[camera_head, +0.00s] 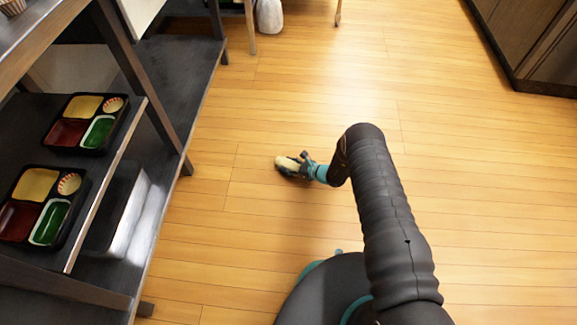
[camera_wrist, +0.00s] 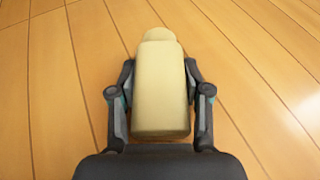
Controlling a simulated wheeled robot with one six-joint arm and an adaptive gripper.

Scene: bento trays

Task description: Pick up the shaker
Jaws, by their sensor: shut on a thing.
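The shaker (camera_wrist: 160,88) is a pale yellow, bottle-shaped thing with a narrower top. In the wrist view it lies between the two fingers of my gripper (camera_wrist: 160,100), which is shut on it, one finger on each side. In the head view my gripper (camera_head: 292,168) is at the middle of the picture, out over the wooden floor, and the shaker (camera_head: 287,163) shows as a small pale shape in it. The fingers hide parts of the shaker's sides.
A dark shelf unit (camera_head: 190,75) stands at the left. It holds two bento trays (camera_head: 45,170) (camera_head: 110,146) with coloured compartments. A white container (camera_head: 122,205) sits on the lower shelf. A dark wooden cabinet (camera_head: 545,50) is at the top right. The floor between is clear.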

